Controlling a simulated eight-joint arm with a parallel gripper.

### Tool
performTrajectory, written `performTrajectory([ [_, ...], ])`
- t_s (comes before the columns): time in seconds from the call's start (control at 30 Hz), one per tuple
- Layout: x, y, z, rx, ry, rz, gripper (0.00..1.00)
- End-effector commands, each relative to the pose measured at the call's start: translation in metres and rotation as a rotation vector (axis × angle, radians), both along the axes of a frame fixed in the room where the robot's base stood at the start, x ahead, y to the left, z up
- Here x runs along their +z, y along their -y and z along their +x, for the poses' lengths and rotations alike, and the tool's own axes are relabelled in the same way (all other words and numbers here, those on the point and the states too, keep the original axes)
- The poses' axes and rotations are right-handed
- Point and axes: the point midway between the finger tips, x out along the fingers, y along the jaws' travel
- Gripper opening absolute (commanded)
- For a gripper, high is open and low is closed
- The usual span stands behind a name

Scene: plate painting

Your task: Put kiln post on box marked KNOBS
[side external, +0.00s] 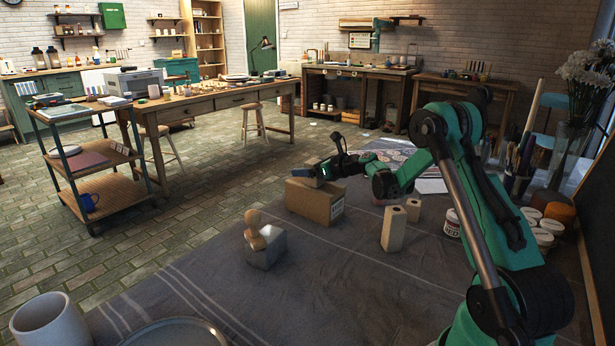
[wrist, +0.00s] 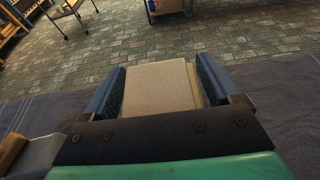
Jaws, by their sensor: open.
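A brown cardboard box (side external: 308,202) stands on the grey cloth in the side view, with a pale label on its right end too small to read. My gripper (side external: 318,171) is open, low over the top of this box. In the wrist view, a flat beige surface (wrist: 157,88) shows between the blue jaws of my gripper (wrist: 160,85); I cannot tell whether it is the box top or a post. A tall pale post-like block (side external: 393,230) stands upright right of the box, with a shorter one (side external: 413,211) behind it.
A wooden figure (side external: 257,229) is at a grey metal block (side external: 266,253) left of the posts. A white pot (side external: 50,325) and a plate (side external: 175,335) are at the front left. Tubs (side external: 540,228) and a flower vase stand at the right. Open cloth lies in front of the box.

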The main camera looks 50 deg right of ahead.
Motion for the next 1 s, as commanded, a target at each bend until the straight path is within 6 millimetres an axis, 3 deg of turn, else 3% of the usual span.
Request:
performTrajectory([
  [0.17,0.007,0.001,-0.016,-0.003,-0.001,0.001,0.84],
  [0.53,0.031,0.001,-0.093,-0.004,0.000,0.000,0.84],
  [0.77,0.038,-0.005,-0.111,0.018,-0.011,-0.027,0.84],
  [0.87,0.042,-0.030,-0.104,0.111,-0.065,-0.162,0.84],
  [1.0,0.048,-0.101,-0.094,0.410,-0.186,-0.585,0.84],
])
